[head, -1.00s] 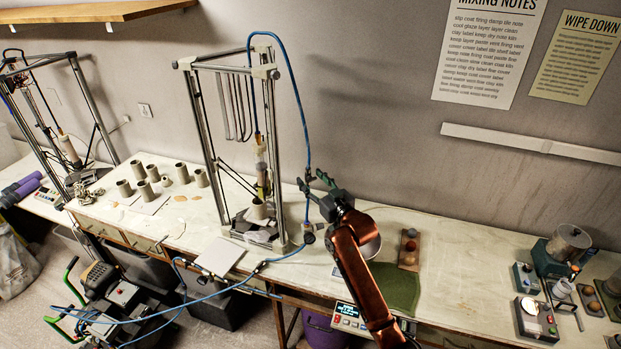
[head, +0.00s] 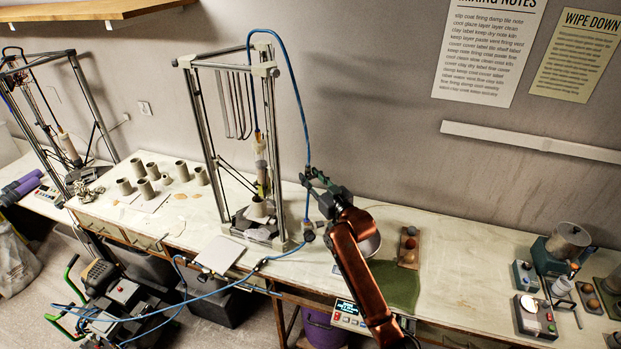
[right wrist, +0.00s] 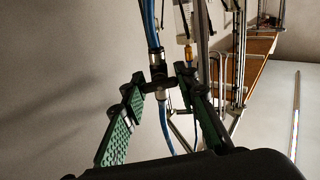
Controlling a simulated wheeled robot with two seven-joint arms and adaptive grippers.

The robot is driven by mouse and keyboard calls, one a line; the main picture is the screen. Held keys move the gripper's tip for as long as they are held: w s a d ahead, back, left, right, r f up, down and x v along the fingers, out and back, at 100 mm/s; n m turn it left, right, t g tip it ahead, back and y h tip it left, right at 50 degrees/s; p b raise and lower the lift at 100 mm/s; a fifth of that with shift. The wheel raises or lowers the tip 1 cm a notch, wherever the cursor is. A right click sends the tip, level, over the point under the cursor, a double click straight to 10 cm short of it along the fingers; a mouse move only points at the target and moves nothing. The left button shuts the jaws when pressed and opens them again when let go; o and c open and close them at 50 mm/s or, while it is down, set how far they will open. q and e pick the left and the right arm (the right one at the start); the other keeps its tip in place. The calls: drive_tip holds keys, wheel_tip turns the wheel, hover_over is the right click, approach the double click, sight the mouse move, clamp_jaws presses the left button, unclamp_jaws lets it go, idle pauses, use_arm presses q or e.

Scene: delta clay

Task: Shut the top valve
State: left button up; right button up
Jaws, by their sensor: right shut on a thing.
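The top valve (right wrist: 158,72) is a dark and silver fitting in line with the blue hose (right wrist: 150,25), and the hose runs on below it. A dark crosswise handle (right wrist: 157,86) shows on it in the right wrist view. My right gripper (head: 309,178) is at the valve beside the printer frame. In the right wrist view its green ridged fingers (right wrist: 158,84) are on both sides of the handle, shut on it. The exact handle angle is hard to tell in the head view. My left gripper is not in view.
The delta printer frame (head: 213,150) stands just left of my gripper. A round dark fitting (head: 308,236) sits lower, near the table edge. The wall is behind.

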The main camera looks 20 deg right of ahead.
drive_tip(key=shift+r+m+p, duration=0.15)
drive_tip(key=shift+m+p, duration=0.55)
drive_tip(key=shift+p, duration=0.25)
drive_tip(key=shift+m, duration=0.4)
drive_tip(key=o, duration=1.1)
drive_tip(key=shift+o, duration=0.2)
drive_tip(key=shift+s, duration=0.1)
drive_tip(key=v, duration=1.1)
drive_tip(key=shift+s, duration=0.4)
drive_tip(key=shift+d, duration=0.15)
